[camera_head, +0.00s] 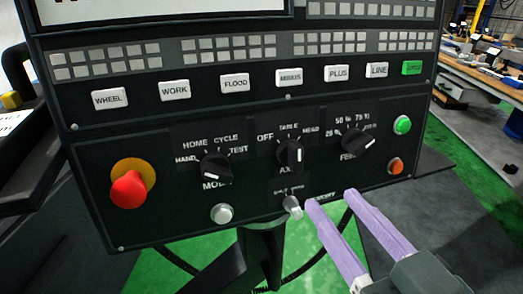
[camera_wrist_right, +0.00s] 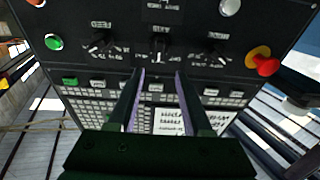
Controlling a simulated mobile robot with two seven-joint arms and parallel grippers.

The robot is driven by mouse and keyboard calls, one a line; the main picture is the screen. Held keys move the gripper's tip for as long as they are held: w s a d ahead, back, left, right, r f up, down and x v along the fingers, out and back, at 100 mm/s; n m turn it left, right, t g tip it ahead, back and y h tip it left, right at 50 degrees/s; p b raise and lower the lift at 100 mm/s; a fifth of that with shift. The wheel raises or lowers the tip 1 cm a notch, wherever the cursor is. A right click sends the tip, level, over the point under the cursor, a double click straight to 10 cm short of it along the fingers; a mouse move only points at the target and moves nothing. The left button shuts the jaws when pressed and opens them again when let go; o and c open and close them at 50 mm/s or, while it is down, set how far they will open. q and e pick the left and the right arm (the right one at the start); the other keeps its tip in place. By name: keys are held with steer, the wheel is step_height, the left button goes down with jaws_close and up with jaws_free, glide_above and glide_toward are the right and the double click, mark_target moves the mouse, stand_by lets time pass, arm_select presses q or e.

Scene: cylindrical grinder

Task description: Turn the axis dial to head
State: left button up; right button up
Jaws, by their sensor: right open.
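The axis dial (camera_head: 289,153) is a black knob with a pale mark, the middle one of three dials on the dark control panel. Labels around it read OFF, TABLE and HEAD; its pale mark is at the knob's right side, and which label it selects is unclear. It also shows upside down in the right wrist view (camera_wrist_right: 158,45), beyond the fingertips. My right gripper (camera_head: 330,198) is open and empty, its two purple-lined fingers apart, below and right of the dial. In the right wrist view its fingers (camera_wrist_right: 159,76) point toward the dial's column. My left gripper is out of view.
The mode dial (camera_head: 215,166) is left of the axis dial and the feed dial (camera_head: 357,142) right. A key switch (camera_head: 292,206) sits just below. A red emergency button (camera_head: 129,189) is at far left. Labelled buttons (camera_head: 235,81) line the panel above.

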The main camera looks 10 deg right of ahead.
mark_target(299, 157)
steer(key=w, duration=0.6)
steer(key=w+a, duration=0.1)
steer(key=w, duration=0.3)
steer(key=shift+p, duration=0.35)
steer(key=shift+c, duration=0.3)
jaws_close()
